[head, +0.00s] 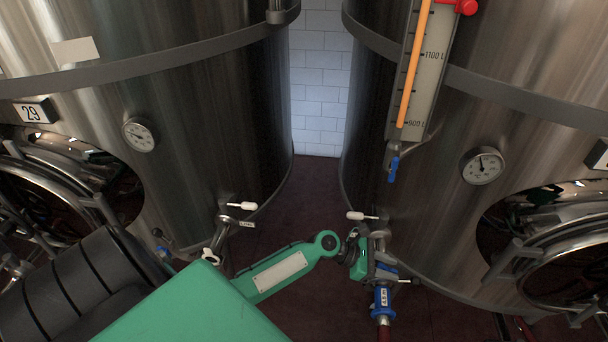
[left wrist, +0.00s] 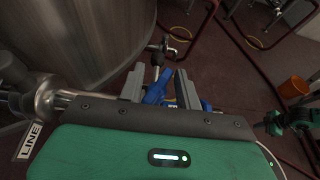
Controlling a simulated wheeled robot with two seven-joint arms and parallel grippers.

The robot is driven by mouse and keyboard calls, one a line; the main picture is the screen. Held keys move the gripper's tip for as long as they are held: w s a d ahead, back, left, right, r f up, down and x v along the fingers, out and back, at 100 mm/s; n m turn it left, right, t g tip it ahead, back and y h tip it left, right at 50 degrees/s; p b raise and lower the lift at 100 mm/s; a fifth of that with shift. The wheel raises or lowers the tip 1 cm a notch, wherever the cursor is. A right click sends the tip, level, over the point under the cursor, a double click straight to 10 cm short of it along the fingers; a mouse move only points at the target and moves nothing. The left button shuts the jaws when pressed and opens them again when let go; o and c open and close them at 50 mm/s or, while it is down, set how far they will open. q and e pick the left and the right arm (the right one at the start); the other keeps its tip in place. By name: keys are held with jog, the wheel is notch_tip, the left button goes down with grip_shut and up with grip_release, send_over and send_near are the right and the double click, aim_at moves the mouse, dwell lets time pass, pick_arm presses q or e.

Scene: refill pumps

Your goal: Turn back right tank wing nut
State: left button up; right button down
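The right tank (head: 480,120) is a big steel cylinder. At its foot is a steel outlet fitting (head: 378,234) with a white-knobbed lever (head: 360,216). Below it hangs a blue hose coupling (head: 383,300). A small pale-tipped handle (head: 404,281) sticks out right of the clamp area and may be the wing nut; I cannot tell for sure. My left gripper (head: 372,268) is at this fitting. In the left wrist view my left gripper (left wrist: 159,80) has its fingers apart, with a blue part (left wrist: 158,88) showing between them. I cannot tell whether they touch it.
The left tank (head: 190,100) has its own outlet with a white-knobbed lever (head: 242,206). Hoses (left wrist: 262,45) and an orange bucket (left wrist: 294,87) are on the dark red floor.

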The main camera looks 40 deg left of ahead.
pick_arm(q)
jog(key=b+v, duration=0.2)
jog(key=v, duration=1.2)
jog(key=s+a+f+m+y, duration=0.2)
jog(key=f, duration=0.8)
jog(key=s+a+f+m+g+y, duration=0.1)
jog(key=s+a+f+m+y, duration=0.1)
jog(key=f, duration=0.8)
jog(key=s+a+f+m+y+b, duration=0.1)
jog(key=s+a+f+m+y, duration=0.1)
jog(key=f, duration=0.8)
jog(key=shift+a+f+m+y, duration=0.35)
jog(key=shift+a+m+y, duration=0.05)
jog(key=shift+a+y, duration=0.2)
jog(key=shift+s, duration=0.1)
